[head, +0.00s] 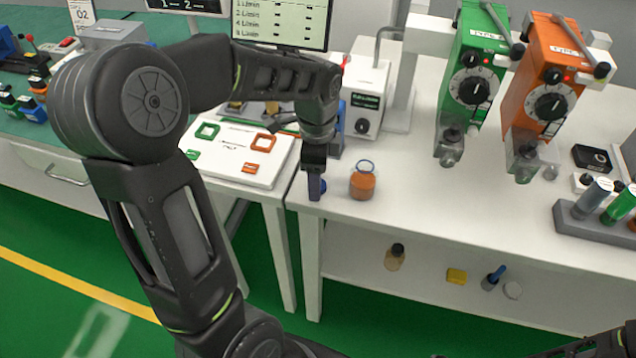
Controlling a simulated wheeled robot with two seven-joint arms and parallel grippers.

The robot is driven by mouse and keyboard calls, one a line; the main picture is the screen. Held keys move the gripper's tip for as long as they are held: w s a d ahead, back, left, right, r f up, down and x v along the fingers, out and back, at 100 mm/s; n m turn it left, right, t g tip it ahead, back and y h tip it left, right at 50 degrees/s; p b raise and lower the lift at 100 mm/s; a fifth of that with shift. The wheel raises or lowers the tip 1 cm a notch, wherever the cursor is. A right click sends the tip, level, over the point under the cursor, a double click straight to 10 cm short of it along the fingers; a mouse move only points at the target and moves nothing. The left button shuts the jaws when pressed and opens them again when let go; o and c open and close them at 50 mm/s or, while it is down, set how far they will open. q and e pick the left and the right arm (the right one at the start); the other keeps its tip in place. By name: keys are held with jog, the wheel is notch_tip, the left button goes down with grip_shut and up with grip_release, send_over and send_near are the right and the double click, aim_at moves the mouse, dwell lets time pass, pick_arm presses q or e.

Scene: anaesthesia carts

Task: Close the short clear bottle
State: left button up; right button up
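A short clear bottle (363,183) with orange contents stands upright on the white table near its front left corner. A blue ring shows around its top, and no cap is seen on it. My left gripper (317,187) points down just left of the bottle, apart from it, above the table's left edge. A small blue thing, looking like a cap, shows between its fingertips, and the gripper seems shut on it. Only a dark part of my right arm shows at the bottom right; its gripper is out of view.
A white pump-like device (368,98) stands behind the bottle. A green vaporizer (472,85) and an orange vaporizer (548,85) stand further right. A black-capped bottle (394,258) and a yellow block (456,276) are on the lower shelf.

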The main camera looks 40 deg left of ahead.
pick_arm(q)
jog(key=shift+f, duration=0.35)
dwell(0.3)
grip_shut()
dwell(0.5)
